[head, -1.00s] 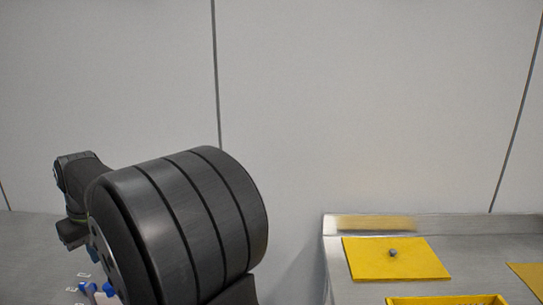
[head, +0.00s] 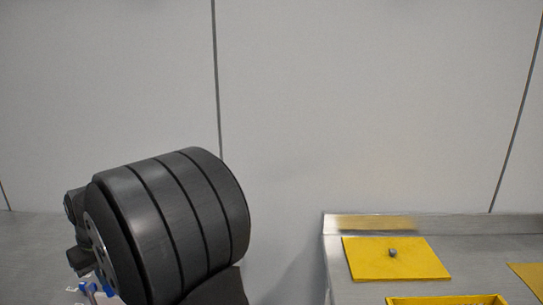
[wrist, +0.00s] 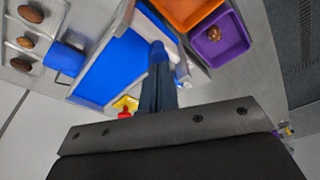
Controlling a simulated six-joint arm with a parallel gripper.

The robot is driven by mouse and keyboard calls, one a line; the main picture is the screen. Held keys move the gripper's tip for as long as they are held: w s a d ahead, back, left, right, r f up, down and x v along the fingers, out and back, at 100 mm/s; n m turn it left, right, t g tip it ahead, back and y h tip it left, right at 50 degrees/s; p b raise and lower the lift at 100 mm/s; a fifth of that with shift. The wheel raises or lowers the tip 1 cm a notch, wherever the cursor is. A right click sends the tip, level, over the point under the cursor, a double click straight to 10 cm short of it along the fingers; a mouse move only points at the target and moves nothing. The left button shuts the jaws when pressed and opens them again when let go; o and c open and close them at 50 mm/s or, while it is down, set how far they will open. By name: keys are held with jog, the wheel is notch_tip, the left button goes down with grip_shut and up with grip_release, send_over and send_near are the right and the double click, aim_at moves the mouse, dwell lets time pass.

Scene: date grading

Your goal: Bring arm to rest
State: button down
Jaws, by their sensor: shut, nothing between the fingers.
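My gripper (wrist: 158,52) shows in the wrist view, its two dark fingers with blue tips together and nothing between them. It is in front of a blue panel or tray (wrist: 112,68), and I cannot tell the distance between them. In the head view my dark arm fills the lower left, and the fingers cannot be made out there.
The wrist view shows an orange tray (wrist: 178,19), a purple tray (wrist: 238,45) holding a brown date (wrist: 214,34), and several dates in pale compartments at left. The head view shows a yellow mat (head: 420,262) with a small grey object (head: 392,252) and a yellow crate (head: 447,301).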

jog(key=shift+w+a+r+v, duration=0.25)
jog(key=shift+w+a+v, duration=0.55)
jog(key=shift+v, duration=4.9)
jog(key=s+d+r+n+t, duration=0.2)
jog(key=s+d+r+n, duration=0.1)
jog(key=s+r+n, duration=0.2)
jog(key=shift+s+r+n+t, duration=0.15)
jog(key=shift+s+n+t, duration=0.15)
jog(key=shift+s+n, duration=0.35)
jog(key=shift+s+a, duration=0.1)
jog(key=w+a+f+m+g, duration=0.1)
jog(key=w+f+m, duration=0.1)
jog(key=f, duration=0.2)
jog(key=w+a+f+m, duration=0.1)
jog(key=w+f+m, duration=0.1)
jog(key=f, duration=0.3)
jog(key=w+a+f+m+g, duration=0.1)
jog(key=w+f+m, duration=0.1)
jog(key=f, duration=0.2)
jog(key=shift+a+f+g, duration=0.1)
jog(key=shift+f+g, duration=0.1)
jog(key=shift+g, duration=0.1)
jog(key=shift+r, duration=0.15)
